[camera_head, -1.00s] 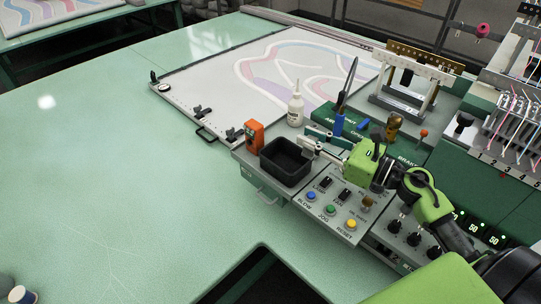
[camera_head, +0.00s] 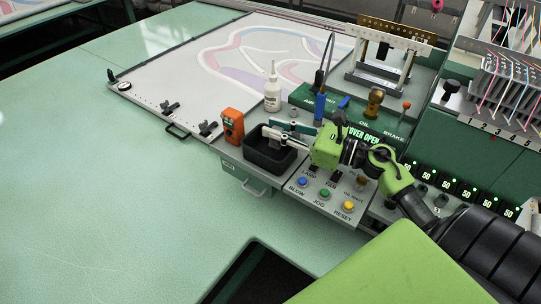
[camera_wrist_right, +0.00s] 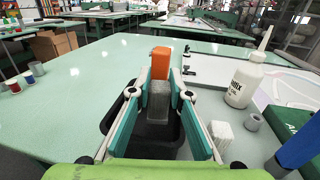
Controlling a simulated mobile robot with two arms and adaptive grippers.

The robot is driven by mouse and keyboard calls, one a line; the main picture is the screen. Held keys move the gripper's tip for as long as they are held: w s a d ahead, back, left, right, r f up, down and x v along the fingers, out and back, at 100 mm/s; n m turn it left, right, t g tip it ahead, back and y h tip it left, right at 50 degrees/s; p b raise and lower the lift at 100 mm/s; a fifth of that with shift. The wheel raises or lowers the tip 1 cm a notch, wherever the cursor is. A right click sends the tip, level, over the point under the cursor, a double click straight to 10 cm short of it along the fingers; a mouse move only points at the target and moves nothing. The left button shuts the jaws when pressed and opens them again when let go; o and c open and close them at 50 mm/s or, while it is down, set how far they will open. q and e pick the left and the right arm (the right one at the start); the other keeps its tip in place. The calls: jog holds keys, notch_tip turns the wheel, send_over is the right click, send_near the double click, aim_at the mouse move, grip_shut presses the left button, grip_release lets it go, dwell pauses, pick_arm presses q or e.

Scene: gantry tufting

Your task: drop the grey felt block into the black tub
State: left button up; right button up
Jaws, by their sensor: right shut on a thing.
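The black tub (camera_head: 268,162) sits on the grey control panel, left of the switches. My right gripper (camera_head: 268,131) reaches in from the right, with its fingers over the tub. In the right wrist view its fingers (camera_wrist_right: 158,97) are shut on the grey felt block (camera_wrist_right: 158,103), which is upright between the tips. The black tub (camera_wrist_right: 112,108) shows below and around the block and fingers in that view. My left gripper is not in view.
An orange device (camera_head: 232,126) stands just left of the tub. A white bottle (camera_head: 272,90) stands behind it. Blue, green and yellow buttons (camera_head: 325,194) are in front to the right.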

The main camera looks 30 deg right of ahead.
jog(key=shift+f, duration=0.1)
jog(key=o, duration=0.9)
jog(key=shift+o, duration=0.4)
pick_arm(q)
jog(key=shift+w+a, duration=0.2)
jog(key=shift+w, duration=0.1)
pick_arm(e)
jog(key=v, duration=1.2)
jog(key=shift+s, duration=0.1)
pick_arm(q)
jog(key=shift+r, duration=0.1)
